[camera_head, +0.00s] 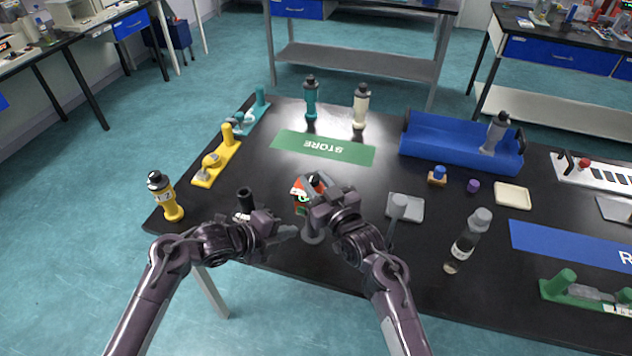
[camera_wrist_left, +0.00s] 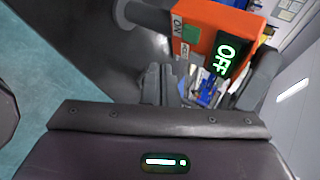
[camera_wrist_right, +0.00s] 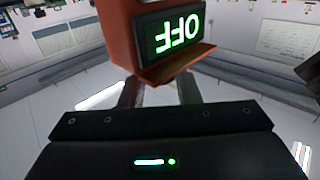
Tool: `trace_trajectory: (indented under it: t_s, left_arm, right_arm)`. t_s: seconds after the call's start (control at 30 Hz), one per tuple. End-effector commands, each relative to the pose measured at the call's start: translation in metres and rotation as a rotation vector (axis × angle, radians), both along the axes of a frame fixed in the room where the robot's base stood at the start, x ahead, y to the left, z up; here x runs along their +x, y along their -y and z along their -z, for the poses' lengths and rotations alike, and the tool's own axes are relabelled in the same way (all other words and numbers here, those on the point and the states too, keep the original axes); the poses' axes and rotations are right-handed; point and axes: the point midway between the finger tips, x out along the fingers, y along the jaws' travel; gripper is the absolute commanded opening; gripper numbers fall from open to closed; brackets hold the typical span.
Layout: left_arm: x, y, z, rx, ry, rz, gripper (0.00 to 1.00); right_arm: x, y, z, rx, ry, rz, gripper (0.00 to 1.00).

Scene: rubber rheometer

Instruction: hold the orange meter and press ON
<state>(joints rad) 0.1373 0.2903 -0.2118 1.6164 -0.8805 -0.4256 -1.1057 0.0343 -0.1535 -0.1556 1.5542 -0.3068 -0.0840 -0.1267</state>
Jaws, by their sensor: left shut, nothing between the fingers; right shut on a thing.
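The orange meter (camera_head: 299,187) is held above the black table near its front middle. My right gripper (camera_head: 312,192) is shut on it. In the right wrist view the meter (camera_wrist_right: 122,45) stands above the fingers, and its lit green display (camera_wrist_right: 174,34) reads OFF. My left gripper (camera_head: 293,232) is shut and empty just left of and below the meter. Its fingertips (camera_wrist_left: 162,72) are close to the meter; contact cannot be told.
A dark upright cylinder (camera_head: 245,200) stands behind my left gripper. A yellow bottle (camera_head: 166,197) is at the left edge. A green STORE mat (camera_head: 284,143) lies behind the meter. A grey square plate (camera_head: 412,212) and a clear bottle (camera_head: 466,244) are to the right.

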Motion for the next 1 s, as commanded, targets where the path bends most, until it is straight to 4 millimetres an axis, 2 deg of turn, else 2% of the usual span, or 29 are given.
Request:
trace_trajectory:
  t_s: [0.1,0.3,1.0]
  left_arm:
    - [0.015,0.005,-0.001,-0.001,0.001,0.001,0.0]
    - [0.029,0.009,0.0,0.0,0.0,0.0,0.0]
    - [0.031,0.01,0.0,0.0,0.0,0.0,0.0]
  right_arm:
    - [0.0,0.0,0.0,0.0,0.0,0.0,0.01]
    - [0.0,0.0,0.0,0.0,0.0,0.001,0.01]
    - [0.0,0.0,0.0,0.0,-0.001,0.001,0.01]
